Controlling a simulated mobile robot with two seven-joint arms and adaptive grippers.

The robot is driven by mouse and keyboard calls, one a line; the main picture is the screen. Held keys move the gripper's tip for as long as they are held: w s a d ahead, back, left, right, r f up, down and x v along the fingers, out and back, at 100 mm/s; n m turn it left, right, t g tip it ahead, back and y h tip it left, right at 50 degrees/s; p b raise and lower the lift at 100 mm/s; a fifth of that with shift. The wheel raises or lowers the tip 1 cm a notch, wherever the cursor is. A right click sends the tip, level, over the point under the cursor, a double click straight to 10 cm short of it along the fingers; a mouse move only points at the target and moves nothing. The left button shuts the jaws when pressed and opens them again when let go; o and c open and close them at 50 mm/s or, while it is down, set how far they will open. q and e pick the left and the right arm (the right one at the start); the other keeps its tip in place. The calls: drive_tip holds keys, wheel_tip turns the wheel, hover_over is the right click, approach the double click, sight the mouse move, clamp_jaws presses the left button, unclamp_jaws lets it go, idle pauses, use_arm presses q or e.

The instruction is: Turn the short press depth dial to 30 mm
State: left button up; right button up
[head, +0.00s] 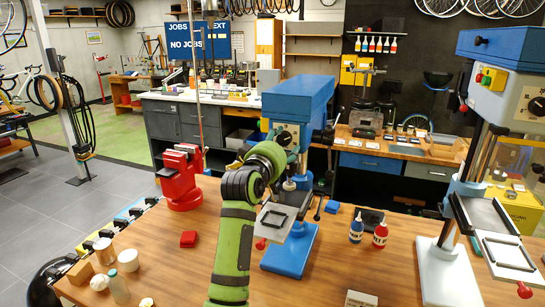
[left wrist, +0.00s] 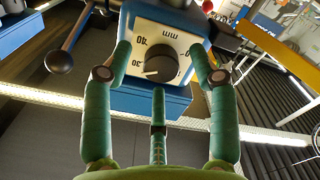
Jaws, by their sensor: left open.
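The blue press (head: 297,97) stands on the wooden bench in the middle of the head view. Its depth dial (head: 287,135) is on the front of its head. In the left wrist view the black dial knob (left wrist: 161,65) sits on a white plate marked mm, 40 and 30, seen upside down. A pale pointer mark on the knob points left, close to the 30, which is partly hidden. My left gripper (left wrist: 159,62) is open, with two green fingers either side of the dial and a third below it. I cannot tell whether they touch the knob. My right gripper is not in view.
A taller pale press (head: 501,90) with its own dial stands at the right. A red vise (head: 182,177) is to the left. Blue and red bottles (head: 380,236) stand right of the blue press. A ball-ended lever (left wrist: 60,60) is left of the dial in the left wrist view.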

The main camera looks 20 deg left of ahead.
use_arm(q)
drive_tip(key=s, duration=1)
drive_tip(key=shift+s, duration=0.3)
